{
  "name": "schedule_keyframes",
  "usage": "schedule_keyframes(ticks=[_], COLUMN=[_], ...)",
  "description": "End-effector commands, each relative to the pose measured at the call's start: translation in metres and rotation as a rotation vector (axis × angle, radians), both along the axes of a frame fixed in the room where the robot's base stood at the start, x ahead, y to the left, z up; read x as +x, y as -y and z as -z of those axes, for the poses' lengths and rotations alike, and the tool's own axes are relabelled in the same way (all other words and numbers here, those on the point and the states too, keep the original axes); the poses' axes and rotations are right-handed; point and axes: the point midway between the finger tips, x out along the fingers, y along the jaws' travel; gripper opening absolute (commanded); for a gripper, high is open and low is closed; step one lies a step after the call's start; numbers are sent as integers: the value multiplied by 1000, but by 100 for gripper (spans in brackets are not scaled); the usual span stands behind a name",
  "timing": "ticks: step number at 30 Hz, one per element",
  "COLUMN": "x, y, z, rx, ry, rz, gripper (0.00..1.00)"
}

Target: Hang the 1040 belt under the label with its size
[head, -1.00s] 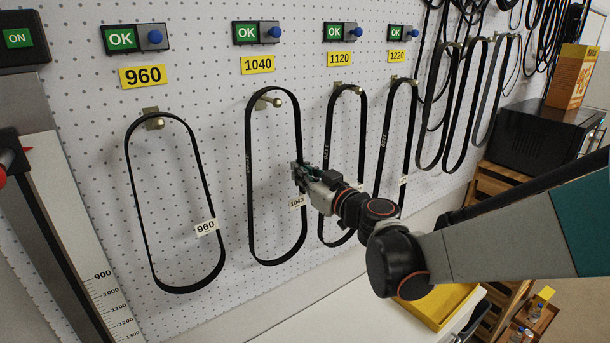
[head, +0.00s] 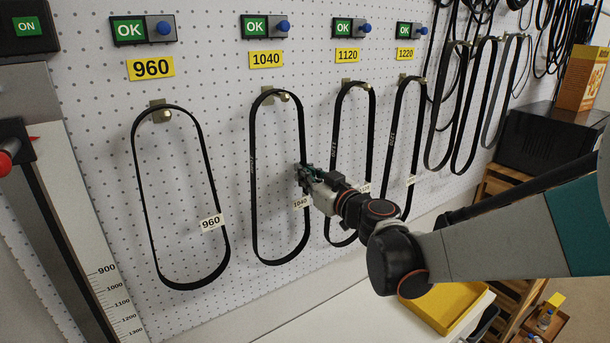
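The black 1040 belt (head: 253,190) is a long upright loop with a white 1040 tag (head: 301,203) low on its right strand. It is beneath the yellow 1040 label (head: 266,59). Its top bend lies over the 1040 peg (head: 284,97), whose round tip shows inside the loop; exact contact is hard to tell. My gripper (head: 304,178) is at the middle of the belt's right strand, coming from the right, and appears shut on it. The fingertips are small and partly hidden.
The 960 belt (head: 141,200) hangs at left; the 1120 (head: 335,150) and 1220 (head: 393,130) belts hang close at right, behind my arm. Green OK boxes with blue buttons sit above the labels. A yellow tray (head: 445,305) lies below right.

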Motion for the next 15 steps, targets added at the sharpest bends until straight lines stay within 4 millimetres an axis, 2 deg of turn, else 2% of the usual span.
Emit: schedule_keyframes(ticks=[8,9,11,12,15], x=[0,0,0,0,0], y=[0,0,0,0,0], z=[0,0,0,0,0], rx=[0,0,0,0,0], ry=[0,0,0,0,0], rz=[0,0,0,0,0], gripper=[0,12,26,28,28])
